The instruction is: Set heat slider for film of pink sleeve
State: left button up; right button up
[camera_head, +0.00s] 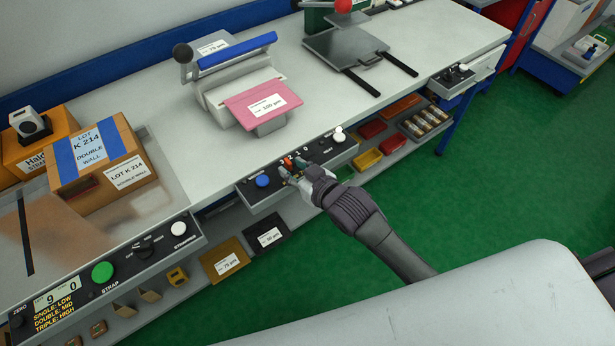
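The pink sleeve (250,98) lies on the front of the sealer (215,88), below its raised blue bar. Its white label appears to read 100 µm. The heat panel (247,196) is on the bench front below the sealer. It has a blue button (263,181) at left, a white knob (338,134) at right and small printed marks between. My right gripper (291,170) is at the middle of this panel, beside a small reddish part. Its fingers cover the slider area, so the slider's setting and any contact are unclear. My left gripper is out of view.
A carton (98,163) marked Lot K 214, double wall, stands on the left bench. The strapping panel (102,271) is below it. Black (266,236) and yellow (224,258) film packs lie on the lower shelf. A dark flat plate (345,47) is at the back right.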

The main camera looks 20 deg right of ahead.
jog(key=v, duration=0.8)
jog(key=s+d+f+m+g+h, duration=0.1)
jog(key=s+d+f+g+h, duration=0.2)
jog(key=f, duration=1.1)
jog(key=s+d+f+g, duration=0.2)
jog(key=s+d+f, duration=0.25)
jog(key=f, duration=1.05)
jog(key=s+d+f+g, duration=0.1)
jog(key=s+f+g, duration=0.1)
jog(key=s+f, duration=0.4)
jog(key=s+f+g+h, duration=0.1)
jog(key=s+f, duration=0.6)
jog(key=s, duration=0.7)
jog(key=s+d+f+g, duration=0.1)
jog(key=s+f+g, duration=0.2)
jog(key=s+f, duration=0.3)
jog(key=s, duration=0.4)
jog(key=shift+s+d+f+m+g+h, duration=0.15)
jog(key=shift+s+d+m+g+h, duration=0.15)
jog(key=shift+d, duration=0.05)
